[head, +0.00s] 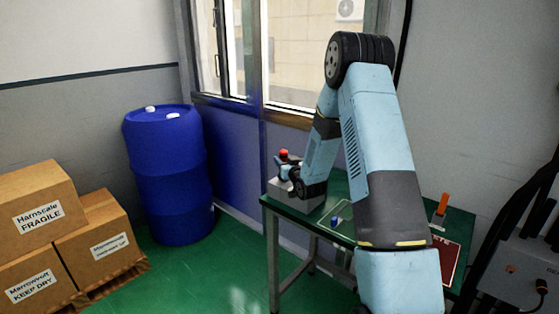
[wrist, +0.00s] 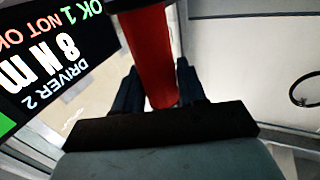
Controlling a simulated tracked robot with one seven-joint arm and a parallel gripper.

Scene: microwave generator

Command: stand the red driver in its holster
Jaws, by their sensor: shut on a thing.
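The red driver (wrist: 150,55) is between the two dark fingers of my gripper (wrist: 156,88) in the wrist view, and the gripper is shut on it. In the head view the red driver's top (head: 284,154) shows just above my gripper (head: 288,168), at the left end of the table. The gripper is above or beside a grey block (head: 298,193). The driver's lower end is hidden, and I cannot tell whether it touches anything. I cannot clearly make out its holster. An orange driver (head: 443,203) stands upright at the right of the table.
The green table (head: 285,207) carries a small blue piece (head: 336,220) and a dark red panel (head: 446,258). A display (wrist: 55,55) reads "DRIVER 2" and "8 Nm" in the wrist view. A blue drum (head: 168,180) and cardboard boxes (head: 95,245) stand left. Floor between them and the table is clear.

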